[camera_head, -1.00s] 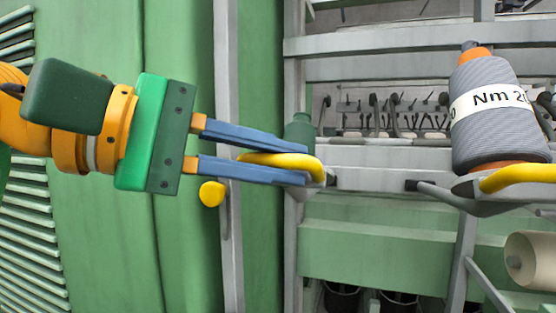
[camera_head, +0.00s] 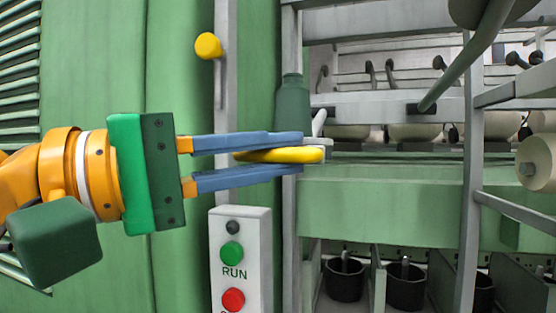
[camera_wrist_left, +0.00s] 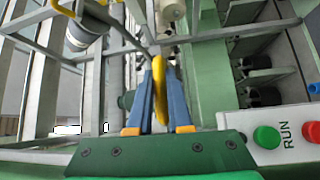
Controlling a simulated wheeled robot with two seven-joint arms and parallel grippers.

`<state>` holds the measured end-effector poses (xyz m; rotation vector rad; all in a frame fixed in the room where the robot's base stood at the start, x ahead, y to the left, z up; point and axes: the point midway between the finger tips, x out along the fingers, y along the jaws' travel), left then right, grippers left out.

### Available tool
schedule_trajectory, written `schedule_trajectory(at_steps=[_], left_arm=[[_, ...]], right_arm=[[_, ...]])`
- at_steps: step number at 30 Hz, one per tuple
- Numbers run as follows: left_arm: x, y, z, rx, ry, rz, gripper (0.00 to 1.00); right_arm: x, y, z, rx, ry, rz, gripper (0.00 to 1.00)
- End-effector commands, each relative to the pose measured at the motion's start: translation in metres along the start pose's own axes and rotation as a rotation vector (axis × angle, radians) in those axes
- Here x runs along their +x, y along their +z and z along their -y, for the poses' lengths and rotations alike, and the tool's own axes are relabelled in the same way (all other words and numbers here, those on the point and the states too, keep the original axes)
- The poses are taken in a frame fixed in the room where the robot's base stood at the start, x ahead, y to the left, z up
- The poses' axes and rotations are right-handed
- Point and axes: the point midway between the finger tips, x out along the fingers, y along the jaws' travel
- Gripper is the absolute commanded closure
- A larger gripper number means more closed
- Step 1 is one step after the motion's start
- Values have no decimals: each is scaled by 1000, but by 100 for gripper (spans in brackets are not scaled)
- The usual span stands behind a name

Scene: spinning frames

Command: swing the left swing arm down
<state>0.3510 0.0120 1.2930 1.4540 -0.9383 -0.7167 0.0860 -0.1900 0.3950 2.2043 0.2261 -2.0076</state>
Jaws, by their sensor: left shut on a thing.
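The left swing arm's yellow handle (camera_head: 315,156) is between the two blue fingers of my left gripper (camera_head: 302,153), which is shut on it. In the left wrist view the yellow handle (camera_wrist_left: 159,85) lies lengthwise between the fingers of my left gripper (camera_wrist_left: 160,80). A short grey part of the swing arm (camera_head: 319,123) shows just past the fingertips, beside a dark green cylinder (camera_head: 292,105). The rest of the swing arm is mostly hidden. My right gripper is not in view.
A control box (camera_head: 248,222) with a green RUN button and a red button is below my gripper. A yellow knob (camera_head: 208,46) on a grey post is above. A grey arm (camera_head: 465,60) reaches in at upper right. Dark cans (camera_head: 405,290) stand low in the frame.

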Motion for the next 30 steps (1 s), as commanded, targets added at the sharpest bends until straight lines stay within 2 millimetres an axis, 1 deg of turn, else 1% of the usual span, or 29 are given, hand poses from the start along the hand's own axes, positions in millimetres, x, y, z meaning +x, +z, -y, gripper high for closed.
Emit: schedule_trajectory(at_steps=[1,3,15,16,17,18,19,27,29,30], left_arm=[[0,-1,7,5,5,-2,100],[0,-1,8,12,10,-2,100],[0,-2,7,16,16,-3,100],[0,-2,7,16,16,-3,75],[0,-2,7,16,16,-3,66],[0,-2,7,16,16,-2,56],[0,-1,7,16,16,-2,53],[0,-1,8,15,15,-1,53],[-7,-2,8,15,17,-3,53],[-14,-2,9,15,18,-4,53]], right_arm=[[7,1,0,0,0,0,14],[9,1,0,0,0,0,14],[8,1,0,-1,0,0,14],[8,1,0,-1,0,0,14],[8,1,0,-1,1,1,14],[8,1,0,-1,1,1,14],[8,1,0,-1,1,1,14],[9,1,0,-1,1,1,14],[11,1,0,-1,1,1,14],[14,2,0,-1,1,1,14]])
